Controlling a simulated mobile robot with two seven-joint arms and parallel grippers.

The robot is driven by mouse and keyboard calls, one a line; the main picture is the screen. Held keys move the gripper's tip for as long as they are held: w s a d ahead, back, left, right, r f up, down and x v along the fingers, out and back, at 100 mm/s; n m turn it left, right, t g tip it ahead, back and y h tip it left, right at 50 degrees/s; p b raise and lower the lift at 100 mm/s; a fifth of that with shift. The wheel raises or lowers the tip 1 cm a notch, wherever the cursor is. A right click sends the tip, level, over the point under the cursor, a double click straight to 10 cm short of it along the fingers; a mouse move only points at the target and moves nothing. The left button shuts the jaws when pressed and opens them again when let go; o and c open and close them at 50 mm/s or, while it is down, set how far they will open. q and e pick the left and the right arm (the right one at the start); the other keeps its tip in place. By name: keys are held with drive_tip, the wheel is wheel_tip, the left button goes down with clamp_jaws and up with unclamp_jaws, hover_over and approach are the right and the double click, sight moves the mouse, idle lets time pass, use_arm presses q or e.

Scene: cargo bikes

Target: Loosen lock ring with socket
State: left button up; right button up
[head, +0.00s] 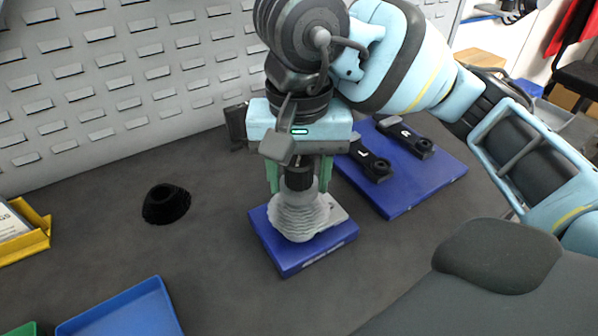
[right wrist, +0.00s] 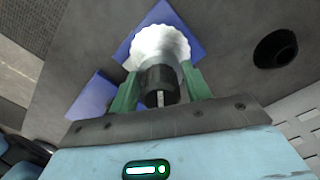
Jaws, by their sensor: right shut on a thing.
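My right gripper (head: 299,187) points down with its green fingers shut on a black socket (head: 298,176). The socket is upright over the top of a pale grey, ribbed cassette (head: 298,217). The cassette stands on a small blue block (head: 279,252). In the right wrist view, the socket (right wrist: 160,80) sits between the green fingers, with the cassette (right wrist: 160,46) beyond it. The lock ring is hidden under the socket, and I cannot tell whether the socket is seated in it. My left gripper is not in view.
A black round holder (head: 166,204) stands on the grey table to the left. A blue mat (head: 436,179) with two black crank-like parts lies behind right. A blue tray (head: 125,312) and a yellow bin (head: 28,238) are at the left. A slotted panel (head: 110,85) rises behind.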

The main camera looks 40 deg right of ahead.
drive_tip(key=shift+f, duration=0.1)
drive_tip(key=shift+f+n, duration=0.1)
drive_tip(key=shift+n, duration=1)
drive_tip(key=n+b, duration=0.1)
drive_tip(key=n, duration=0.3)
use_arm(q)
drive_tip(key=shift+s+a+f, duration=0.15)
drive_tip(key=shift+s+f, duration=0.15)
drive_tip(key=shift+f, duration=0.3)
use_arm(e)
drive_tip(key=n, duration=0.4)
drive_tip(key=shift+s+n+b, duration=0.1)
drive_tip(key=shift+n+b, duration=0.2)
drive_tip(key=shift+b, duration=0.05)
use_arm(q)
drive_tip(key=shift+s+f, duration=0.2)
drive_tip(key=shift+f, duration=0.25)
use_arm(e)
drive_tip(key=shift+n, duration=1)
